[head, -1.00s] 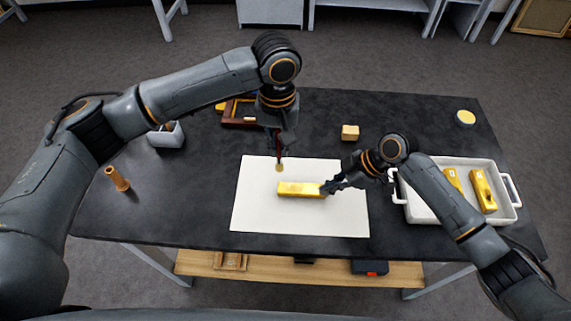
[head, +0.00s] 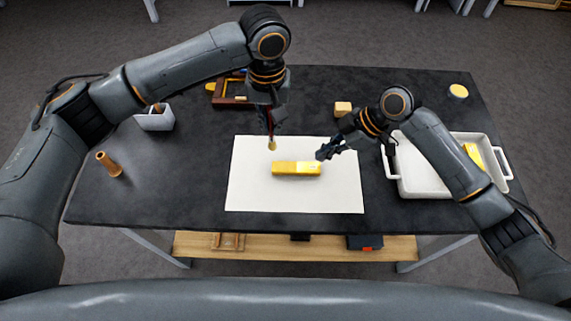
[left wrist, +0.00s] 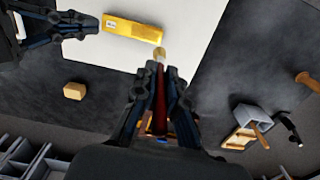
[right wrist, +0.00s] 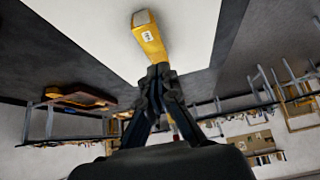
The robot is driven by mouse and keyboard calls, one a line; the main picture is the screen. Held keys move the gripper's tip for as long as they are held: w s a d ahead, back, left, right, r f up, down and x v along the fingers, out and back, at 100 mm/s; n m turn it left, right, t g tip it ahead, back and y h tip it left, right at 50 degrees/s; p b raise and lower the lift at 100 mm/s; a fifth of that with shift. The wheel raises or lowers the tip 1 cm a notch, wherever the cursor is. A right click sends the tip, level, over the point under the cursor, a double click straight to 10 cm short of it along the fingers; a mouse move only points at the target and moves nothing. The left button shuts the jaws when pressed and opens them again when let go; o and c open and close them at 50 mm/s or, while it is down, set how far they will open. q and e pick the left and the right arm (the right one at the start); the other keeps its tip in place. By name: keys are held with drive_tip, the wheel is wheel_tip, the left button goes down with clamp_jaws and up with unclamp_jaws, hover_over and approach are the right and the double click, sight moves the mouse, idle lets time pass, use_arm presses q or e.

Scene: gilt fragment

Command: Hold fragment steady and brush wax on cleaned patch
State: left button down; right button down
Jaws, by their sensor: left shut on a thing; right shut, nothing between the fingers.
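The gilt fragment (head: 296,169), a gold bar with a pale patch at its right end, lies on the white sheet (head: 250,198). It also shows in the left wrist view (left wrist: 134,29) and the right wrist view (right wrist: 150,40). My left gripper (head: 270,127) is shut on a brush with a dark red handle (left wrist: 160,110). The brush's pale tip (head: 272,146) points down, behind the fragment's left part and apart from it in the head view. My right gripper (head: 321,155) is shut and empty, just off the fragment's right end.
A white tray (head: 411,184) with gold pieces stands at the right, partly behind my right arm.

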drive_tip(key=shift+d+r, duration=0.1)
drive_tip(key=v, duration=1.1)
drive_tip(key=shift+d+r, duration=0.2)
drive_tip(key=shift+r, duration=0.1)
